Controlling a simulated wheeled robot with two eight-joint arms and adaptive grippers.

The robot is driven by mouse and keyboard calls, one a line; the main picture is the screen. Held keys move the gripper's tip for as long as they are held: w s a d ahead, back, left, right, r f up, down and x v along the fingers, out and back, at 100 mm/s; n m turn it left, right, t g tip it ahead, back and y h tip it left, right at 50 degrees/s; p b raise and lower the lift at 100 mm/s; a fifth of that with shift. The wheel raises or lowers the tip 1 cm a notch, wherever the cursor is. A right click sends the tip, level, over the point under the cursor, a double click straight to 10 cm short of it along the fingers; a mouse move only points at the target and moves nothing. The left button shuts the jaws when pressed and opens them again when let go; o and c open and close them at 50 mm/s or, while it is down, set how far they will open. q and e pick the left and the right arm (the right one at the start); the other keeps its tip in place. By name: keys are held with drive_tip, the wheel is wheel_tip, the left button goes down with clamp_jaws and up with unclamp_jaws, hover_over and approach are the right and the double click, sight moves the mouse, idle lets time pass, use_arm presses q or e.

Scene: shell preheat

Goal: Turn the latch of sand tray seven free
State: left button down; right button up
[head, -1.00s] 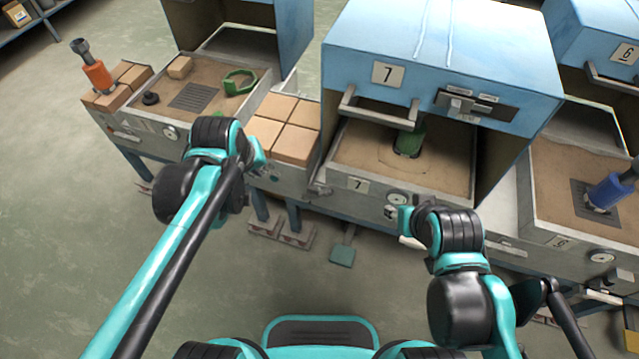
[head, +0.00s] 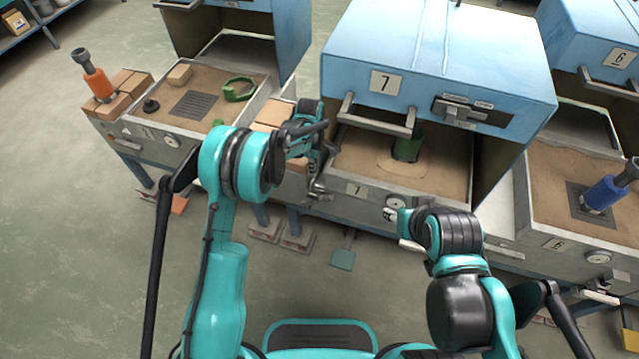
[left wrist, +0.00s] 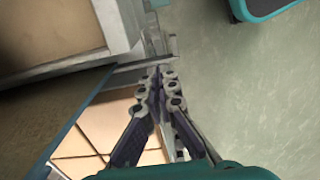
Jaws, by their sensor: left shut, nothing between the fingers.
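Sand tray seven (head: 352,160) sits under the blue hood marked 7, with sand and a green piece (head: 407,145) in it. A small grey metal fitting, seemingly its latch (head: 319,191), is at the tray's front left corner. My left gripper (head: 318,172) is shut and empty close to that fitting; whether they touch, I cannot tell. In the left wrist view, the closed fingertips (left wrist: 160,74) point at the tray's corner beside a grey metal bar. My right gripper (head: 391,213) is in front of tray seven's gauge, mostly hidden by its wrist.
Bricks (head: 273,115) lie on the bench left of tray seven. Another sand tray (head: 150,123) stands farther left, and tray six (head: 540,205) stands to the right. Tray seven's hood has a grey handle bar (head: 378,124) overhanging the front.

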use_arm(q)
drive_tip(key=b, duration=0.4)
hover_over(325, 197)
drive_tip(key=w+a, duration=0.1)
drive_tip(key=a, duration=0.3)
drive_tip(key=f, duration=1)
drive_tip(key=shift+d+f, duration=0.1)
drive_tip(key=shift+d, duration=0.1)
drive_tip(key=shift+s+d+f+b, duration=0.25)
drive_tip(key=shift+d+f+b, duration=0.05)
drive_tip(key=shift+d+f, duration=0.5)
drive_tip(key=shift+s+d+f, duration=0.15)
drive_tip(key=shift+d+f, duration=0.2)
drive_tip(key=shift+d, duration=0.15)
drive_tip(key=shift+s+d+f+b, duration=0.15)
drive_tip(key=shift+d+f+b, duration=0.1)
drive_tip(key=shift+d+b, duration=0.25)
drive_tip(key=shift+a+r, duration=0.1)
drive_tip(key=shift+r, duration=0.05)
